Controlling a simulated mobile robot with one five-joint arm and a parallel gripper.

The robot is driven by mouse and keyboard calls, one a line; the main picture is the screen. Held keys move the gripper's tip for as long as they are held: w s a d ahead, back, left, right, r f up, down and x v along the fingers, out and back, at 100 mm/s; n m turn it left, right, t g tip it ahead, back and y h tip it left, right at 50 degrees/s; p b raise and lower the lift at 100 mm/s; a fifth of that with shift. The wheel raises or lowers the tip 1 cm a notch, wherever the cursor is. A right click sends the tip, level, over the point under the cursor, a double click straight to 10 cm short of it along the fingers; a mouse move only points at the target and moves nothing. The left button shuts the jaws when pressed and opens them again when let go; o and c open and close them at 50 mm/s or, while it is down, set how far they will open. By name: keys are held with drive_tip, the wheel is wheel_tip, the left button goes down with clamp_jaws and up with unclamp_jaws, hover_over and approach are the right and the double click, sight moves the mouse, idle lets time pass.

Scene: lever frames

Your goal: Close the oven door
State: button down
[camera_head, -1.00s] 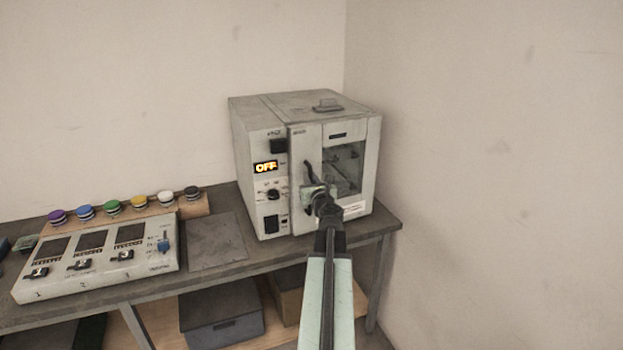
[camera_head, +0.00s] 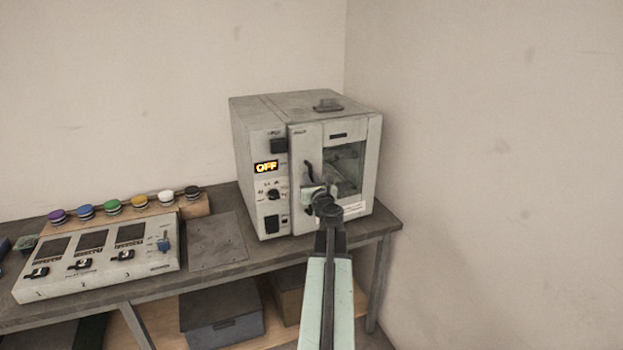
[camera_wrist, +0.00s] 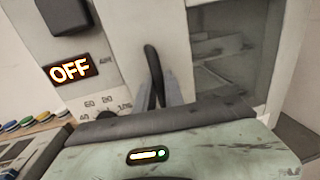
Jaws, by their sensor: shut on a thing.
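The oven (camera_head: 262,150) is a pale grey box on the bench with a lit OFF display on its left panel. Its door (camera_head: 350,130) has a glass window and fills the right part of the front. The door looks flush or nearly so; I cannot tell if it is fully closed. The black curved handle (camera_head: 309,168) is on the door's left side, its lower part hidden by my gripper (camera_head: 314,190). In the wrist view my gripper (camera_wrist: 161,92) is shut on the handle (camera_wrist: 153,65), with its fingers on either side.
The bench (camera_head: 230,265) holds a control panel (camera_head: 100,258) with several switches and a row of coloured knobs (camera_head: 125,207) behind it. A flat grey plate (camera_head: 215,241) lies left of the oven. A wall stands close on the right.

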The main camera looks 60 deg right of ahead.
drive_tip(key=shift+w+d+r, duration=0.1)
drive_tip(key=shift+w+d, duration=0.2)
drive_tip(key=shift+w, duration=0.25)
drive_tip(key=shift+w+d, duration=0.3)
drive_tip(key=shift+w, duration=0.25)
drive_tip(key=c, duration=1.7)
unclamp_jaws()
drive_tip(key=shift+w, duration=0.1)
drive_tip(key=v, duration=0.8)
drive_tip(key=shift+d, duration=0.1)
